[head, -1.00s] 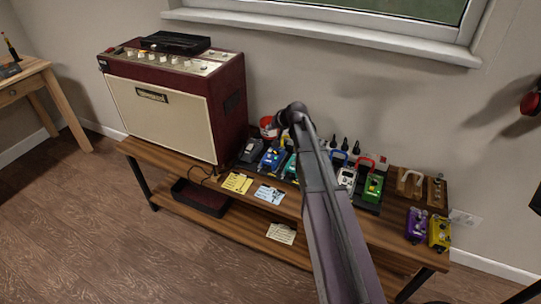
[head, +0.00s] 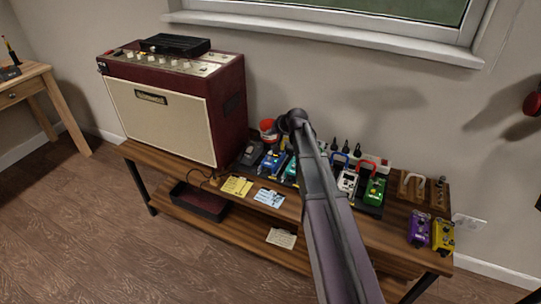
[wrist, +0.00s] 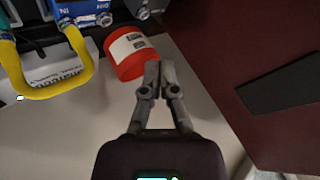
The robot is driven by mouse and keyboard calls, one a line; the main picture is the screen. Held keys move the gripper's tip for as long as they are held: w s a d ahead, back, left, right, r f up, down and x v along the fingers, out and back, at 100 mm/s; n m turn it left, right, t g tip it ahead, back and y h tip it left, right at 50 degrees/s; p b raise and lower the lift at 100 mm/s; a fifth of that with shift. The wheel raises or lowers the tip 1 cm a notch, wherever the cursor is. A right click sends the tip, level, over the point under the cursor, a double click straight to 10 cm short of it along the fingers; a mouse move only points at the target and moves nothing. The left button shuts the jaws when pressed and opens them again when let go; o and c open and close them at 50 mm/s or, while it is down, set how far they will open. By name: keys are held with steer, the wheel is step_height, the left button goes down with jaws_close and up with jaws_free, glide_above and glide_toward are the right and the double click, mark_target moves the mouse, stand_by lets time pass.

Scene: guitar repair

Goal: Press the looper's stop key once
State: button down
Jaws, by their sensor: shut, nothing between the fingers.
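A row of pedals stands on the wooden bench in the head view, among them a blue pedal (head: 271,160), a white pedal (head: 347,182) and a green pedal (head: 375,189). I cannot tell which one is the looper, and no stop key can be made out. My arm crosses in front of the middle of the row and hides part of it. In the wrist view my gripper (wrist: 158,78) is shut and empty, its fingertips near a red can (wrist: 129,55) with a white label. The edge of a blue pedal (wrist: 78,10) shows at the upper left.
A dark red amplifier (head: 160,110) stands left of the row; its side (wrist: 240,55) is close right of my gripper. A yellow cable (wrist: 50,92) loops at left in the wrist view. Purple (head: 418,227) and yellow (head: 443,236) pedals sit at the bench's right end.

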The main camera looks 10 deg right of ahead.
mark_target(271, 153)
steer(key=shift+f+b, duration=3.3)
steer(key=shift+f, duration=0.3)
steer(key=shift+f+b, duration=0.85)
steer(key=shift+r, duration=0.1)
steer(key=shift+r+p, duration=0.8)
steer(key=shift+p, duration=0.05)
steer(key=shift+r+p, duration=2.5)
